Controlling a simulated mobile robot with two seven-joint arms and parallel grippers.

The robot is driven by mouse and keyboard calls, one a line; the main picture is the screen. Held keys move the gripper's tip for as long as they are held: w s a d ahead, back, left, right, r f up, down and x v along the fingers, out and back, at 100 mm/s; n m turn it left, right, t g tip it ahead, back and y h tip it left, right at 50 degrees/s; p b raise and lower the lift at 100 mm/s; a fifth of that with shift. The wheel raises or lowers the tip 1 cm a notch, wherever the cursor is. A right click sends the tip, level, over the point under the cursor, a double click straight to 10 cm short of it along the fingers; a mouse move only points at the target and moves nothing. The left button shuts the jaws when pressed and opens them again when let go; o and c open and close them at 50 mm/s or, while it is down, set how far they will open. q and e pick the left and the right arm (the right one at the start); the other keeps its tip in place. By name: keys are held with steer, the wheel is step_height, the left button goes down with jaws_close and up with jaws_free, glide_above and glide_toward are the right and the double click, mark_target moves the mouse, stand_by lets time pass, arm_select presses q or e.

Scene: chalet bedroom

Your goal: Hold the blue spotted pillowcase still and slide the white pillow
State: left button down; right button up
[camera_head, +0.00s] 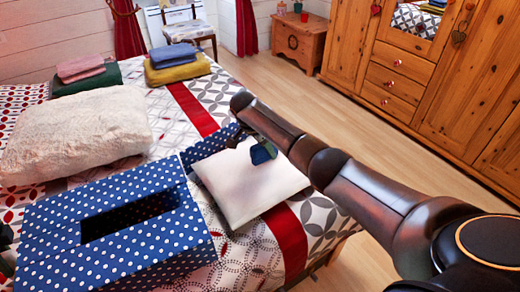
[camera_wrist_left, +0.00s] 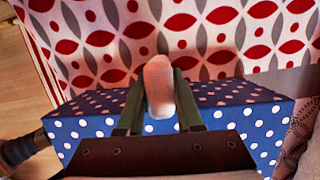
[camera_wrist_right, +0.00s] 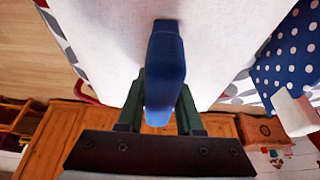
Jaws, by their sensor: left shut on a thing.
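The blue spotted pillowcase (camera_head: 180,240) lies on the bed like a stiff box, with a dark rectangular opening in its top. The white pillow (camera_head: 240,200) lies flat at its right end, beside a spotted flap (camera_head: 210,145). My left gripper (camera_wrist_left: 158,80) is shut on a pale pinkish tab (camera_wrist_left: 158,95) at the pillowcase's edge; the head view barely shows this gripper. My right gripper (camera_wrist_right: 163,85) is over the pillow, with its fingers on both sides of a blue tab (camera_wrist_right: 165,70) there. Whether they press on the tab is unclear. The pillow also fills the right wrist view (camera_wrist_right: 105,40).
A fluffy cream pillow (camera_head: 75,135) lies behind the pillowcase. Folded towels (camera_head: 178,72) are stacked further back on the bed. A wooden wardrobe (camera_head: 400,65) and a chest (camera_head: 300,42) stand across the open floor (camera_head: 290,85).

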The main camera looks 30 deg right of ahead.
mark_target(255, 174)
jaws_close()
stand_by(0.3)
steer(key=shift+m, duration=0.6)
steer(key=shift+s+a, duration=0.2)
steer(key=shift+s, duration=1.8)
steer(key=shift+w+a, duration=0.15)
steer(key=shift+a, duration=1.85)
steer(key=shift+w+a, duration=0.15)
steer(key=shift+a, duration=1.9)
